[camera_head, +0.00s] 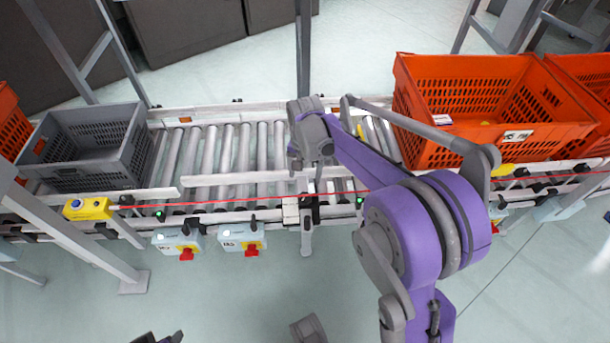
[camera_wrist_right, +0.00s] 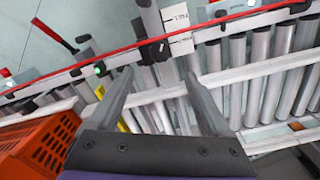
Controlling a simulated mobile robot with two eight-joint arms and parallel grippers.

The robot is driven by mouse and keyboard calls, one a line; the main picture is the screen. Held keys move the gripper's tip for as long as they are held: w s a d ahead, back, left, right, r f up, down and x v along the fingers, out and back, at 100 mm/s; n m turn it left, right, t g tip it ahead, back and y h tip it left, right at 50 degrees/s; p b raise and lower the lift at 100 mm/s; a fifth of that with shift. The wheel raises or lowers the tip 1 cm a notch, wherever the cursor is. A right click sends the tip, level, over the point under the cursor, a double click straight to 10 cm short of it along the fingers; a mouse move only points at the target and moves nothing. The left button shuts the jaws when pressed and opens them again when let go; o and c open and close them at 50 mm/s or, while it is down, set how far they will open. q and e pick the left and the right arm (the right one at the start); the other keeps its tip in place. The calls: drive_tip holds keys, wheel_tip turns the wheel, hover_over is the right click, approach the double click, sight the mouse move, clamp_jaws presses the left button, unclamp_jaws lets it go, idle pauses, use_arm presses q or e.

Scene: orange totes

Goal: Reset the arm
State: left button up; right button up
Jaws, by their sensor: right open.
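My right arm reaches in from the lower right in the head view, over the roller conveyor (camera_head: 226,150). Its gripper (camera_head: 316,172) points down above the conveyor's near side, left of the orange tote (camera_head: 440,145). In the right wrist view the two fingers of this gripper (camera_wrist_right: 158,82) stand wide apart with nothing held between them. Rollers and the conveyor's rail show behind them. A dark part at the bottom edge of the head view may be my left gripper, but it is too cut off to tell its state.
A grey crate (camera_head: 90,150) sits on the conveyor at left. More orange totes stand at the far left (camera_head: 10,125) and far right (camera_head: 590,75). Control boxes with red switches (camera_head: 180,243) hang on the near rail. The rollers between crate and tote are bare.

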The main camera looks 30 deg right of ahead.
idle(0.3)
drive_tip(key=s+a+r+n+t, duration=0.1)
drive_tip(key=s+a+n+t, duration=0.15)
drive_tip(key=s, duration=0.55)
drive_tip(key=s+a+r+n+t, duration=0.1)
drive_tip(key=s+a+n, duration=0.3)
drive_tip(key=s, duration=0.4)
drive_tip(key=s+a+r+n+t, duration=0.1)
drive_tip(key=s+a+n, duration=0.25)
drive_tip(key=s, duration=0.45)
use_arm(q)
wheel_tip(320, 180, up, 19)
drive_tip(key=w+p, duration=0.2)
drive_tip(key=p, duration=1.5)
drive_tip(key=shift+t, duration=0.4)
use_arm(e)
wheel_tip(320, 180, up, 18)
drive_tip(key=w, duration=0.2)
drive_tip(key=shift+w+m+t, duration=0.3)
drive_tip(key=shift+t, duration=0.15)
use_arm(q)
drive_tip(key=shift+s+r, duration=0.1)
drive_tip(key=shift+s, duration=0.05)
use_arm(e)
drive_tip(key=shift+s, duration=0.15)
drive_tip(key=shift+a, duration=0.1)
